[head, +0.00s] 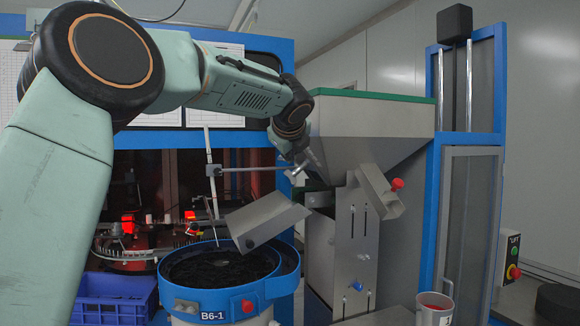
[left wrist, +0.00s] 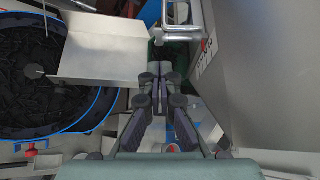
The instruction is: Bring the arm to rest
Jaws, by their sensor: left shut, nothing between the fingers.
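My left arm reaches in from the left of the head view, raised across the top of the scene. Its gripper (head: 308,163) points down in front of the grey hopper (head: 365,122), small and partly lost against the metal. In the left wrist view the gripper (left wrist: 161,76) is shut with nothing between its fingers. A grey sheet-metal chute (left wrist: 100,48) lies to the left of the fingertips there. The same chute in the head view (head: 268,218) is below and left of the gripper. My right gripper is in neither view.
A round blue-rimmed feeder labelled B6-1 (head: 228,293) holds dark parts under the chute. A blue crate (head: 108,312) stands left of it. A mug (head: 434,310) stands at the lower right. A blue-framed lift (head: 468,215) is at right. A metal rod (head: 250,169) runs close to the gripper.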

